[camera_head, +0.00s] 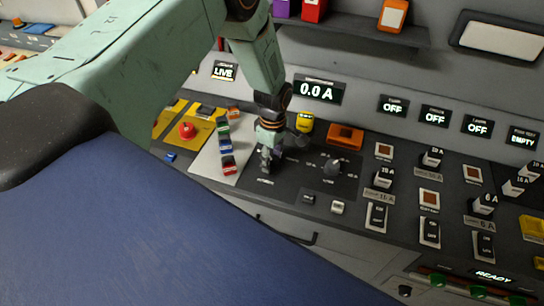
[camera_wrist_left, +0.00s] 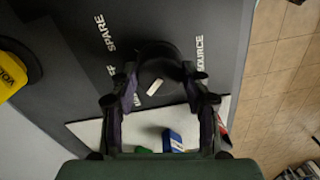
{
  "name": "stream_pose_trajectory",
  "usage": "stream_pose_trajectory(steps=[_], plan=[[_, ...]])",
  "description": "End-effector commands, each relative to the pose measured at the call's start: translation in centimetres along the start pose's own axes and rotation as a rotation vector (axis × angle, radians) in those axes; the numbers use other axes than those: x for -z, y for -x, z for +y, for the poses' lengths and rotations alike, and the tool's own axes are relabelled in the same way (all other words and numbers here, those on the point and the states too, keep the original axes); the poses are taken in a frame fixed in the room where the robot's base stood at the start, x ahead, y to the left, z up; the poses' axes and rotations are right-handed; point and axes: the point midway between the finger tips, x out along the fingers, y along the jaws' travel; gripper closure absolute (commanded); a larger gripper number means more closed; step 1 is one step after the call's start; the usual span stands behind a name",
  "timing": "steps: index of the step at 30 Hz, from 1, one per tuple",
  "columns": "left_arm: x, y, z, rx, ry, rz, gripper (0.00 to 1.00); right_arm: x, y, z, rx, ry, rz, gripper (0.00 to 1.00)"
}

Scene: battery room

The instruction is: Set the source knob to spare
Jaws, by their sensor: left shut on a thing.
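The source knob (camera_wrist_left: 158,60) is dark and round with a white pointer mark, on a dark panel in the left wrist view. "SOURCE" is printed to its right, "SPARE" to its upper left, and "OFF" lower on its left. A further label beside it is partly hidden by a finger. The white mark slants toward the lower left, near that hidden label. My left gripper (camera_wrist_left: 160,78) is shut on the knob, one finger on each side. In the head view my left gripper (camera_head: 268,160) reaches down onto the panel and hides most of the knob. My right gripper is not in view.
Another knob (camera_head: 332,168) stands right of my gripper, with an orange block (camera_head: 345,136) behind it. A yellow item (camera_head: 305,122) and small coloured blocks (camera_head: 226,142) on a pale strip are close by. A red button (camera_head: 187,130) and several switches flank the area.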

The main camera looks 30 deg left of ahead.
Motion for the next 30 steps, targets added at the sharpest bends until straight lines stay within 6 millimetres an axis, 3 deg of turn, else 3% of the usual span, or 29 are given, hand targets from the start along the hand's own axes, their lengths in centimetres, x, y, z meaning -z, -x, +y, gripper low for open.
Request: stream_pose_trajectory(steps=[8, 20, 30], plan=[[0.03, 0.14, 0.22, -0.006, 0.0, 0.001, 0.85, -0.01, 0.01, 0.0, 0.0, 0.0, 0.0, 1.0], [0.03, 0.21, 0.3, -0.008, -0.104, 0.004, 0.85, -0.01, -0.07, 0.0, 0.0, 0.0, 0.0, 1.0], [0.0, 0.25, 0.34, -0.009, -0.395, 0.014, 0.85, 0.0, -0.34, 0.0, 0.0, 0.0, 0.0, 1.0]])
